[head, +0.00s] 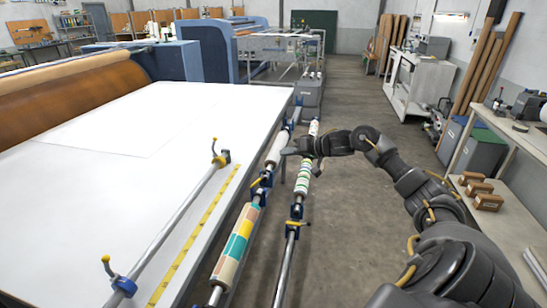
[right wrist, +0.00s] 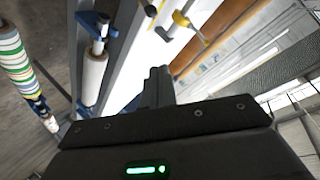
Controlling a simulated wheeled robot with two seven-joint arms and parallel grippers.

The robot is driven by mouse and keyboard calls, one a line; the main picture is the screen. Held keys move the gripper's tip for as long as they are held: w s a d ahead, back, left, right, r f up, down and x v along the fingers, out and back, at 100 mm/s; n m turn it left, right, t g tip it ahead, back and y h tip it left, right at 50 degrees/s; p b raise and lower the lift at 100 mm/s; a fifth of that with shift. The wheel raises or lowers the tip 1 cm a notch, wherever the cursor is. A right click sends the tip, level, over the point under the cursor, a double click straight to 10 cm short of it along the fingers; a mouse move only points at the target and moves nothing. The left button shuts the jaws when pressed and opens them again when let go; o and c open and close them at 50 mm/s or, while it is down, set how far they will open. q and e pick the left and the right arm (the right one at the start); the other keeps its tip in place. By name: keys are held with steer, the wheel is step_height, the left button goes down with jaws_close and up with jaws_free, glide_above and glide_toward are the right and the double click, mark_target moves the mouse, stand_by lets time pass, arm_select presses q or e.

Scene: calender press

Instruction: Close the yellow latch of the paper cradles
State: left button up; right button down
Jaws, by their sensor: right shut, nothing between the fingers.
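Two rails of paper rolls run along the table's right edge, held by blue cradles with yellow latches. In the head view, one cradle (head: 262,184) holds the inner rail and another (head: 296,212) the outer rail. My right gripper (head: 290,150) is shut and empty, above the far striped roll (head: 303,180) and near the white roll (head: 277,150). In the right wrist view, its fingers (right wrist: 158,86) point away from the camera, with a blue cradle (right wrist: 96,24) at upper left. Whether any latch is closed is too small to tell. My left gripper is out of view.
The large white table (head: 90,180) fills the left, with a steel bar (head: 170,235) on blue, yellow-handled mounts. A multicoloured roll (head: 236,245) is on the near inner rail. A workbench (head: 510,145) stands right. The floor (head: 350,215) between is open apart from my right arm.

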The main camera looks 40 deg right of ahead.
steer(key=w+a+f+p, duration=0.4)
steer(key=w+f, duration=0.1)
steer(key=f, duration=0.1)
steer(key=shift+w+a+p, duration=0.25)
steer(key=shift+p, duration=0.1)
stand_by(0.3)
steer(key=shift+f, duration=0.15)
